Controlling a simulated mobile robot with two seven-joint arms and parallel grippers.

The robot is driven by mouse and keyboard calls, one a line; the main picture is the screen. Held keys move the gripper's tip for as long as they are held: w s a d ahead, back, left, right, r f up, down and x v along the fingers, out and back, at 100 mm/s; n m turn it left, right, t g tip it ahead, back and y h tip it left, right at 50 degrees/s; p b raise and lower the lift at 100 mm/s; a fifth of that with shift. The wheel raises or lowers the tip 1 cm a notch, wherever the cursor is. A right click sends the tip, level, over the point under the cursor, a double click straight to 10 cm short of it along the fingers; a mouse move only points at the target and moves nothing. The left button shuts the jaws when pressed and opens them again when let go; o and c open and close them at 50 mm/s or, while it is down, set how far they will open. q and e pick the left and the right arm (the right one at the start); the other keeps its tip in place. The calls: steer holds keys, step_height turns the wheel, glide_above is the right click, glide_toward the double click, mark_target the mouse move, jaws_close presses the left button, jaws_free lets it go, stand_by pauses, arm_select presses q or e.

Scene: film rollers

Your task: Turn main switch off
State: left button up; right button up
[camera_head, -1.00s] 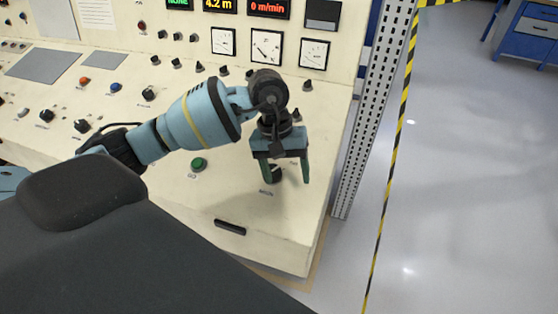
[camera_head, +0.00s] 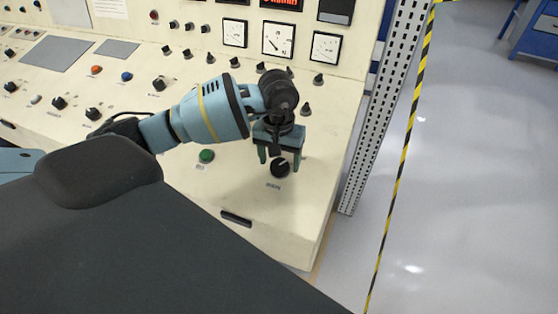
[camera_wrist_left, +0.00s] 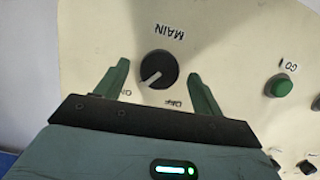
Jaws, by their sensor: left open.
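The main switch is a round black knob (camera_head: 280,168) near the lower right corner of the cream panel. In the left wrist view, the knob (camera_wrist_left: 160,67) has a white mark pointing to the lower left, toward the ON label (camera_wrist_left: 126,92). The OFF label (camera_wrist_left: 173,104) is lower right of the knob. My left gripper (camera_head: 281,165) is open, with its fingers on either side of the knob. In the left wrist view, a gap shows between the knob and each finger of the gripper (camera_wrist_left: 159,70). My right gripper is not in view.
A green GO button (camera_head: 206,155) is left of the knob; it also shows in the left wrist view (camera_wrist_left: 279,86). A black handle (camera_head: 236,218) is near the panel's front edge. A perforated metal post (camera_head: 383,115) stands to the right, beside open floor.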

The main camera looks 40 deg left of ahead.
arm_select(q)
steer(key=shift+f, duration=0.55)
steer(key=c, duration=1)
